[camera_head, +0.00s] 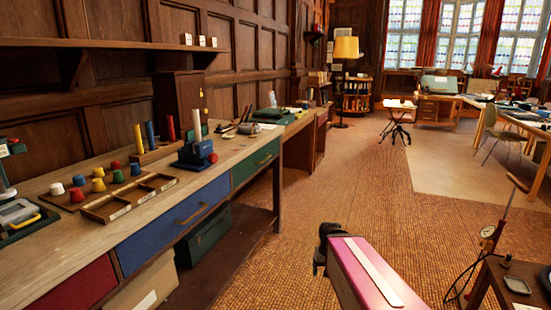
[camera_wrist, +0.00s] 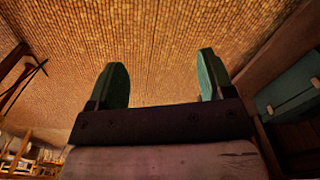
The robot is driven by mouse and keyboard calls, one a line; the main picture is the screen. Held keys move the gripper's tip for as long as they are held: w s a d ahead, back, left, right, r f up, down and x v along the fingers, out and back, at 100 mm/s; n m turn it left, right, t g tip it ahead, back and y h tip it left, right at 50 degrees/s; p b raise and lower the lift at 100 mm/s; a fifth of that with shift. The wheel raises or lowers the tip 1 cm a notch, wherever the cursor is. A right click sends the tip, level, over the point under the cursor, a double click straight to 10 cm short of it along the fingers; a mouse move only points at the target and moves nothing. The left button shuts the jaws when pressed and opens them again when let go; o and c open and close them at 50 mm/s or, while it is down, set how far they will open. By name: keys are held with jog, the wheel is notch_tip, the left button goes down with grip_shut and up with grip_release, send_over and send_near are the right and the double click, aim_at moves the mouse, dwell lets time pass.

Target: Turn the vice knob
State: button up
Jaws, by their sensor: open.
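A blue vice (camera_head: 194,153) stands near the front edge of the long wooden workbench in the head view. Its red knob (camera_head: 212,158) faces right, at the bench edge. My gripper (camera_wrist: 163,82) shows in the wrist view with its two green fingers spread wide and nothing between them. In the head view, the dark end of my arm (camera_head: 324,247) is low over the floor, right of the bench and well apart from the vice. The vice and knob are not visible in the wrist view.
The bench (camera_head: 150,207) has coloured drawers and a shelf beneath. A compartment tray (camera_head: 130,197), coloured knobs and upright cylinders sit left of the vice. The floor (camera_head: 350,180) between is clear.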

jog(key=n+t+y, duration=0.7)
jog(key=n+y, duration=0.5)
jog(key=y, duration=0.4)
send_near(216, 158)
jog(key=x, duration=1.1)
jog(key=shift+s+a, duration=0.1)
jog(key=shift+a, duration=0.05)
jog(key=c, duration=0.9)
